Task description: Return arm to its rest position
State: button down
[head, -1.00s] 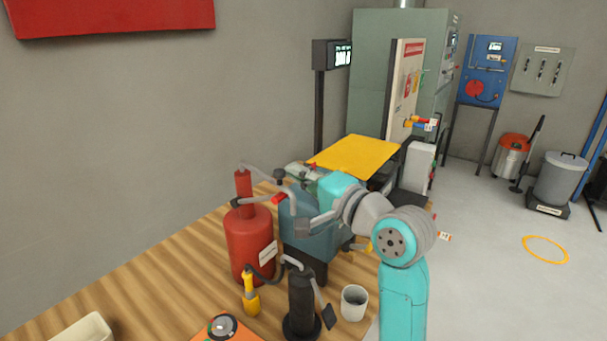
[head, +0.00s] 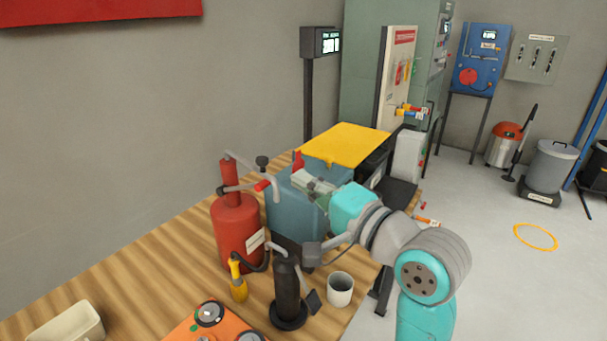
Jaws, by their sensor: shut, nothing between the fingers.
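My turquoise and grey arm (head: 425,275) rises at the lower right and reaches left over the workbench. Its turquoise wrist part (head: 350,206) overlaps the right side of a blue-grey box. My gripper, seemingly the small dark grey end (head: 312,254), hangs below and left of the wrist, in front of the box in this view. It looks shut and empty; its separate fingertips cannot be made out. No object is seen hanging from it.
On the wooden bench are a red cylinder (head: 237,228), the blue-grey box (head: 292,205), a black pump-like stand (head: 288,290), a grey cup (head: 340,289) and an orange panel (head: 200,325). A yellow plate (head: 345,144) lies behind. Open floor is at right.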

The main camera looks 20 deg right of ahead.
jog(key=shift+f, duration=0.1)
dwell(0.4)
jog(key=s+d+f+n+h, duration=0.15)
jog(key=s+f, duration=0.25)
jog(key=f, duration=0.5)
jog(key=s+f+h, duration=0.3)
jog(key=s+f, duration=0.2)
jog(key=f, duration=0.5)
jog(key=s+d+f+h, duration=0.15)
jog(key=s+f, duration=0.25)
jog(key=f, duration=0.5)
jog(key=s+f+n, duration=0.2)
jog(key=s+n, duration=0.1)
jog(key=s, duration=0.6)
jog(key=s+f+n+g+h, duration=0.1)
jog(key=s+f+n, duration=0.2)
jog(key=s, duration=0.7)
jog(key=s+f+n+g, duration=0.1)
jog(key=s+n, duration=0.3)
jog(key=s, duration=0.5)
jog(key=shift+s+a+f+h, duration=0.2)
jog(key=shift+s+f+h, duration=0.1)
jog(key=shift+f, duration=0.45)
